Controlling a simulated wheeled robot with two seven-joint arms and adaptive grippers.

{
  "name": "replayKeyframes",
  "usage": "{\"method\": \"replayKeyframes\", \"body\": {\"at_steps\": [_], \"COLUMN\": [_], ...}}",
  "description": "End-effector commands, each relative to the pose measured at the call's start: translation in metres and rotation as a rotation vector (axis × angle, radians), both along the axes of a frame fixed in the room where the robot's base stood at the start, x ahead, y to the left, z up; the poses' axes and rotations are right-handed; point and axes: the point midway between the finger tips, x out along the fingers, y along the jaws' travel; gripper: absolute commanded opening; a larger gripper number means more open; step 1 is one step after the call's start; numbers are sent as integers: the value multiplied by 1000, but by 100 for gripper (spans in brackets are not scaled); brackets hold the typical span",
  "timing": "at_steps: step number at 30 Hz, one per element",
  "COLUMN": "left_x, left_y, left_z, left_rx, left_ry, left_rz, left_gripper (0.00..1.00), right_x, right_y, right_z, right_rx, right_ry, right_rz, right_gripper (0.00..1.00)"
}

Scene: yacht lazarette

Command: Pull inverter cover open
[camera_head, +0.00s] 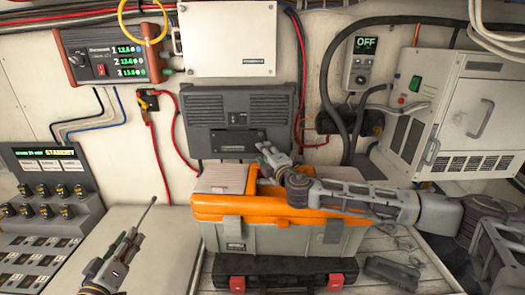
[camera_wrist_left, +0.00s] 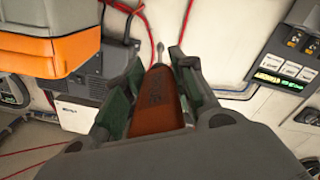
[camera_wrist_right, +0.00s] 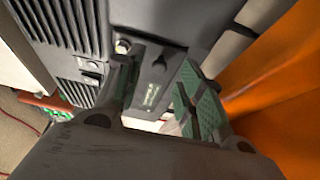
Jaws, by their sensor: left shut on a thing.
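A dark grey vented unit, which looks like the inverter (camera_head: 208,107), is mounted on the wall behind the toolbox. Its lower front cover (camera_head: 203,143) looks closed. My right gripper (camera_head: 272,155) is at the unit's lower right edge. In the right wrist view, its fingers (camera_wrist_right: 155,100) are apart, with a dark tab (camera_wrist_right: 158,72) of the unit between or just beyond them; contact is unclear. A screw head (camera_wrist_right: 122,46) shows beside it. My left gripper (camera_head: 124,249) is shut on a screwdriver; its red-brown handle (camera_wrist_left: 158,100) and shaft (camera_head: 146,213) show.
An orange and grey toolbox (camera_head: 215,236) stands below the unit, under my right forearm. A black case (camera_head: 262,284) lies in front of it. A white vented cabinet (camera_head: 451,115) is at right. A switch panel (camera_head: 45,185) is at left. Red cables hang beside the unit.

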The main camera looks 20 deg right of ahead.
Motion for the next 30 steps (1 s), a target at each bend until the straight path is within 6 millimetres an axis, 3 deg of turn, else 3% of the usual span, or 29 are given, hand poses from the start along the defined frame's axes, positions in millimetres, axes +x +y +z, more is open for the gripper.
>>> {"method": "replayKeyframes", "body": {"at_steps": [9, 20, 30], "left_x": [0, 0, 0], "left_y": [0, 0, 0], "left_z": [6, 6, 6], "left_rx": [-1, 0, -1], "left_ry": [-2, -1, -2], "left_rz": [0, 0, 0], "left_gripper": [0, 0, 0], "right_x": [18, 20, 20], "right_y": [2, 2, 2], "right_z": [1, 0, 0], "right_rx": [-1, -1, -1], "right_ry": [0, 0, 1], "right_rz": [0, 0, 0], "right_gripper": [38, 38, 0]}}
